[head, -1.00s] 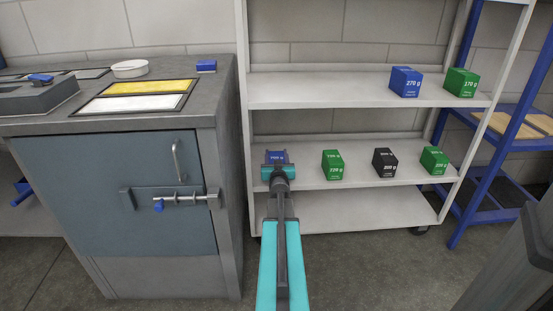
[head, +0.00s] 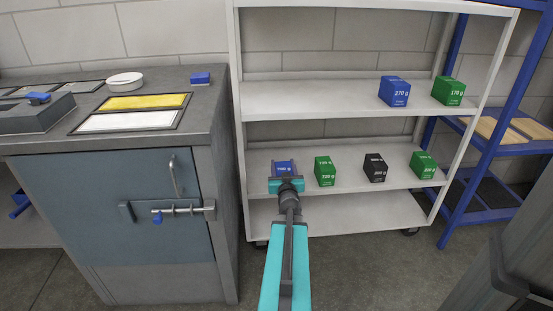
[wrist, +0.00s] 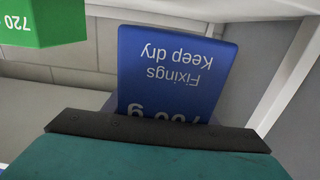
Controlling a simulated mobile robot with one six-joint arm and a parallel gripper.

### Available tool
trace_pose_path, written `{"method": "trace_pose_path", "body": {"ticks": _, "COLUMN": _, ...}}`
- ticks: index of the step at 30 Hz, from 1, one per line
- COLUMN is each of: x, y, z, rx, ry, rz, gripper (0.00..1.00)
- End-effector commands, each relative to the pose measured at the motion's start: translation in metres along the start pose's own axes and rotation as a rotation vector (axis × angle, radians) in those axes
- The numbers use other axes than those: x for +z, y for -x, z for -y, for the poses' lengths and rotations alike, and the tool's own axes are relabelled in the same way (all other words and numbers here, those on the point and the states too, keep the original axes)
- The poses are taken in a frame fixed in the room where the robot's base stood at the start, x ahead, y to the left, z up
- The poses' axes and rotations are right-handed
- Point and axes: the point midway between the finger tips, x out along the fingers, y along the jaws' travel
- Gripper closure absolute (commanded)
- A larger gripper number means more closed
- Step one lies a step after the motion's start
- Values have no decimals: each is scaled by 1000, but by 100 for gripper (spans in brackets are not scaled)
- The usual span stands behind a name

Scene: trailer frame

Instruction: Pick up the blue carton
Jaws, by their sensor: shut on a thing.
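A blue carton (head: 283,167) is at the left end of the middle shelf, behind my gripper (head: 287,183). My gripper is shut on it and hides its lower part. In the wrist view, the carton (wrist: 170,70) stands up past the dark gripper edge, with "Fixings Keep dry" and a partly hidden weight in upside-down print. I cannot tell whether its base touches the shelf. A second blue carton (head: 394,91), marked 270 g, stands on the upper shelf.
A green carton (head: 324,171) stands close to the right of the held one, then a black carton (head: 375,168) and another green one (head: 423,165). A green carton (head: 448,91) stands above. The shelf unit's left post (head: 239,130) and a grey cabinet (head: 110,215) are on the left.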

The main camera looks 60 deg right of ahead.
Motion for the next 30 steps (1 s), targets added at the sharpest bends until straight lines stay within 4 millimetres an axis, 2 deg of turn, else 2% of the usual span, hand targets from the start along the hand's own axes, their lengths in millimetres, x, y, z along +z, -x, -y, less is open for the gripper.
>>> {"method": "trace_pose_path", "body": {"ticks": 1, "x": -6, "y": 10, "z": -4, "rx": 0, "ry": 0, "rz": -3, "gripper": 95}}
{"method": "trace_pose_path", "body": {"ticks": 7, "x": -9, "y": 38, "z": -20, "rx": 0, "ry": 0, "rz": -3, "gripper": 95}}
{"method": "trace_pose_path", "body": {"ticks": 30, "x": -8, "y": 55, "z": -32, "rx": -1, "ry": 0, "rz": -4, "gripper": 95}}
